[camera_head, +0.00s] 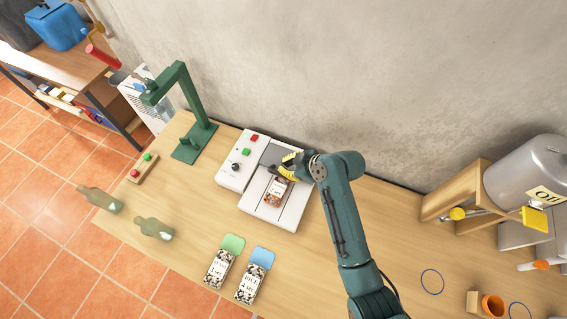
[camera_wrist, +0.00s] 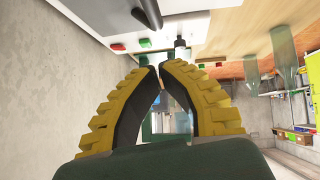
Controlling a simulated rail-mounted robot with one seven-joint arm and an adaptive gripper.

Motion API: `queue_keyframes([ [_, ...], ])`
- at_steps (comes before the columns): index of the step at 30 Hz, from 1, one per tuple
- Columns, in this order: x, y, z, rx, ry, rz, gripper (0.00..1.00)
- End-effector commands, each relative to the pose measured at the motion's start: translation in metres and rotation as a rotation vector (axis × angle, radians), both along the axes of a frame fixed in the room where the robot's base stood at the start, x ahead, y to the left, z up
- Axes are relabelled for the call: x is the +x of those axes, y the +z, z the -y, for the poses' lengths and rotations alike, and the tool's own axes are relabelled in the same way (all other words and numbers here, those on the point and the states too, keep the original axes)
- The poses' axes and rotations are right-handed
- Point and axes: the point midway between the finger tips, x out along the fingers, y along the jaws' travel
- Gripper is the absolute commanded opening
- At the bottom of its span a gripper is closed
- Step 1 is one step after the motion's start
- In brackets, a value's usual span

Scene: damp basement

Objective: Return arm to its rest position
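My gripper (camera_head: 280,166) is over the white machine (camera_head: 292,217), near the small printed packet (camera_head: 276,191) on its bright platform. My arm reaches up to it from the lower right. In the wrist view, my gripper's two yellow, black-padded fingers (camera_wrist: 158,68) curve toward each other. I cannot tell from the head view whether the fingers touch the machine or packet.
A green stand (camera_head: 198,140) rises left of the machine. Two pouches, green-topped (camera_head: 221,266) and blue-topped (camera_head: 252,281), lie in front. Two bottles (camera_head: 154,229) are at the left. A wooden shelf with a grey oil tank (camera_head: 530,170) stands at the right. The wall is close behind.

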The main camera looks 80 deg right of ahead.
Motion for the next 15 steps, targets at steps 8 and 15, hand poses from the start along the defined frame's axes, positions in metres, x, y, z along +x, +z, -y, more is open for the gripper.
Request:
queue_keyframes([
  [8, -0.046, 0.038, -0.016, 0.005, -0.003, -0.003, 0.00],
  [15, -0.055, 0.048, -0.020, 0.006, 0.000, -0.002, 0.00],
])
